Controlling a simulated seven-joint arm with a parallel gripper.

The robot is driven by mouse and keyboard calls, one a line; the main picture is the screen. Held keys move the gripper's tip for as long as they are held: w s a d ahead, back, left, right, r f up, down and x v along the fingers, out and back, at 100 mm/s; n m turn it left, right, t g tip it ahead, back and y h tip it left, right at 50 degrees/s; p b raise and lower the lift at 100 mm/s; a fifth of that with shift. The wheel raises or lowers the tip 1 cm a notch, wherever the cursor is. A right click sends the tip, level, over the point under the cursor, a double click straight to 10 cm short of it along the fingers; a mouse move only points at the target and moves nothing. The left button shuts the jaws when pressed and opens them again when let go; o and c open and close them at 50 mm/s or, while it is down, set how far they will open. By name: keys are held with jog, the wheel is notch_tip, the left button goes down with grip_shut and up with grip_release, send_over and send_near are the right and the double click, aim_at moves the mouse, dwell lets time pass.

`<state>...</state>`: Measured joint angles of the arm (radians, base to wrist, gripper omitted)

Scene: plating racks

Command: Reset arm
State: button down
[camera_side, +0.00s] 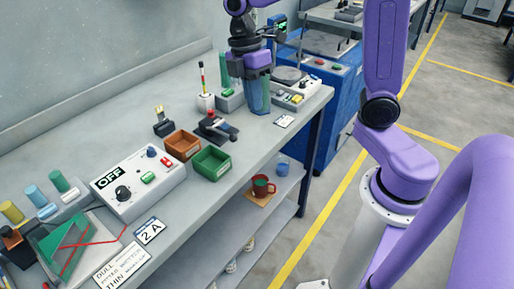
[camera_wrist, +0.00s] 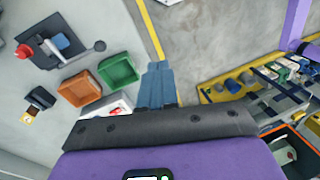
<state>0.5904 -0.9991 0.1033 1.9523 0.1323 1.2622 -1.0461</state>
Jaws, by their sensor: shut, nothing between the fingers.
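My gripper (camera_side: 258,108) hangs over the right end of the grey workbench in the side view, pointing down. Its two blue-grey fingers are together, with nothing visible between them. In the wrist view the fingers (camera_wrist: 157,68) also sit side by side, and the purple and black hand fills the bottom. The gripper appears above the bench items; whether it touches any of them cannot be told.
An orange bin (camera_side: 182,144) and a green bin (camera_side: 212,162) stand near the bench's front edge. A black device with a red knob (camera_side: 216,127) is close by. A control box marked OFF (camera_side: 134,187) stands left. A white instrument (camera_side: 292,93) is right of my gripper.

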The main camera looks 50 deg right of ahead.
jog(key=s+f+m+t, duration=0.2)
jog(key=s+f+m, duration=0.1)
jog(key=s, duration=1.5)
jog(key=shift+f, duration=0.35)
jog(key=c, duration=1.8)
grip_release()
jog(key=shift+s+d+f+t, duration=0.1)
jog(key=shift+s+d+t, duration=0.05)
jog(key=shift+s+t, duration=0.15)
jog(key=o, duration=0.5)
jog(key=shift+c, duration=0.2)
jog(key=o, duration=0.3)
jog(key=shift+w+m, duration=0.3)
jog(key=shift+m, duration=0.1)
jog(key=shift+o, duration=0.2)
jog(key=w+a+r+m, duration=0.1)
jog(key=w+r+m, duration=0.15)
jog(key=w, duration=0.55)
jog(key=w+a+r+m, duration=0.1)
jog(key=w+m, duration=0.3)
jog(key=w, duration=0.3)
jog(key=w+d+r+m+y, duration=0.2)
jog(key=w+d+m, duration=0.45)
jog(key=w, duration=0.65)
jog(key=shift+n, duration=0.3)
jog(key=x, duration=1.1)
jog(key=d+x, duration=0.1)
jog(key=x, duration=0.5)
jog(key=shift+f, duration=0.15)
